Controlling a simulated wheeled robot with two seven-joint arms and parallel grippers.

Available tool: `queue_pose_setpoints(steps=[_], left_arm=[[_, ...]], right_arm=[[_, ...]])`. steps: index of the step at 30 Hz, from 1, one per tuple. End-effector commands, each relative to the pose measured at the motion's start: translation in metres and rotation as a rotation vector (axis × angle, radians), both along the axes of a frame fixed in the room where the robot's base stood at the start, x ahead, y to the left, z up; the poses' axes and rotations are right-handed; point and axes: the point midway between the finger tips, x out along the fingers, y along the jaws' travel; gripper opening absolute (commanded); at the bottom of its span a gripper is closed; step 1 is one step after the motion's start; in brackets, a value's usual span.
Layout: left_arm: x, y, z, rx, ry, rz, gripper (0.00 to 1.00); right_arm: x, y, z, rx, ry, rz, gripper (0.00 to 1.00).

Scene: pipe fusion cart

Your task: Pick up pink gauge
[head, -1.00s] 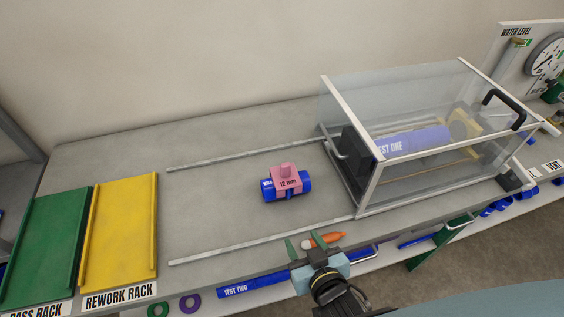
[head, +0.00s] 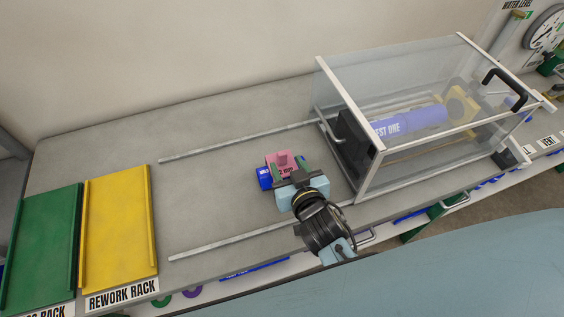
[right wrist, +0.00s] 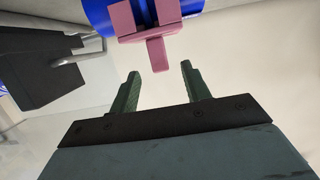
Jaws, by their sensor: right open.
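The pink gauge (head: 281,158) sits on top of a blue pipe piece (head: 264,178) on the grey bench, between two metal rails. In the right wrist view the pink gauge (right wrist: 150,22) straddles the blue pipe (right wrist: 97,14), and its tab points toward the gap between the fingers. My right gripper (head: 289,168) is at the near side of the gauge and partly hides it. In the right wrist view its two green fingers (right wrist: 160,78) are apart with nothing between them, just short of the tab. My left gripper is not in view.
A clear test box (head: 400,110) with a blue pipe inside stands to the right. Yellow (head: 117,225) and green (head: 42,245) racks lie at the left. The bench between the racks and the gauge is clear. A dark block with a handle (right wrist: 40,70) shows in the right wrist view.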

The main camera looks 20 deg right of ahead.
Motion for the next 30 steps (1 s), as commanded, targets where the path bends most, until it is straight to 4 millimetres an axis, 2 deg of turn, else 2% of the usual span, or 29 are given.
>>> queue_pose_setpoints(steps=[4,9,19,30], left_arm=[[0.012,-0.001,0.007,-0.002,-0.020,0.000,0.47],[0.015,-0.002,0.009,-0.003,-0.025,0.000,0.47],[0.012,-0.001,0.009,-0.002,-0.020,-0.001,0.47],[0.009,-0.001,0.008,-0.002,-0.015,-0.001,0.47]], right_arm=[[0.021,0.000,0.003,-0.002,-0.003,0.001,0.47],[0.042,0.001,-0.003,-0.002,-0.001,0.000,0.47],[0.049,0.001,-0.006,-0.001,0.000,0.000,0.47],[0.049,0.001,-0.006,-0.001,0.000,0.000,0.00]])
